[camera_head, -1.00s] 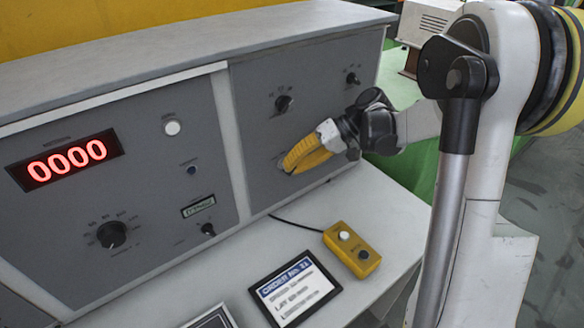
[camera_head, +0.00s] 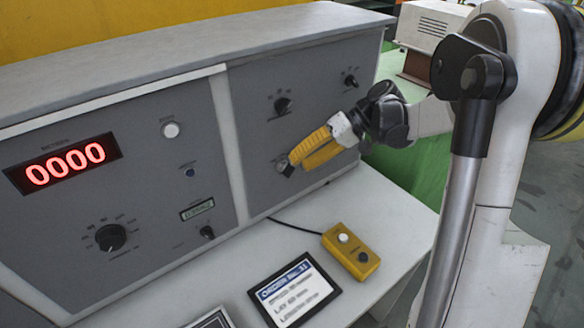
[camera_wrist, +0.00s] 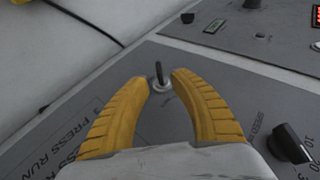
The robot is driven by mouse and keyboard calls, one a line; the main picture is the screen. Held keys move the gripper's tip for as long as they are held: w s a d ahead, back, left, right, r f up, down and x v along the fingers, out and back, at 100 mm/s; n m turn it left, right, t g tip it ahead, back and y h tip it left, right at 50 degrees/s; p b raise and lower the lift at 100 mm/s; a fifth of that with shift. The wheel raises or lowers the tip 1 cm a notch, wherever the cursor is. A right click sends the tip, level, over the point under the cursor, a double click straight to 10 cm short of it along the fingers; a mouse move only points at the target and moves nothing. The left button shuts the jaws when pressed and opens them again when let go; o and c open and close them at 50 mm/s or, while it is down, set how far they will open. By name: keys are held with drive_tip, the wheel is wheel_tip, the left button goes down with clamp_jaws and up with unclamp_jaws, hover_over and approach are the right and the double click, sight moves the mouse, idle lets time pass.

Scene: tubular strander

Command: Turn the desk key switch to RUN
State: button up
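The key switch (camera_wrist: 160,82) is in the wrist view, a round metal lock on the grey panel with a dark key standing in it. It lies between and just beyond my fingertips, with a gap on each side. My gripper (camera_wrist: 160,80) has two yellow ribbed fingers, spread and empty. In the head view my gripper (camera_head: 296,160) is in front of the right-hand panel, and the key (camera_head: 289,170) shows as a dark piece by the fingertips. The lettering around the switch is too small to read, so I cannot tell its position.
A dark rotary knob (camera_head: 282,105) is above the switch, and a smaller knob (camera_head: 351,80) is to its right. A yellow button box (camera_head: 351,251) and an order tablet (camera_head: 294,290) lie on the desk below. The red display (camera_head: 62,166) reads 0000.

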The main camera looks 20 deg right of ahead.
drive_tip(key=v, duration=0.8)
drive_tip(key=shift+s+d+r, duration=0.1)
drive_tip(key=shift+r, duration=0.05)
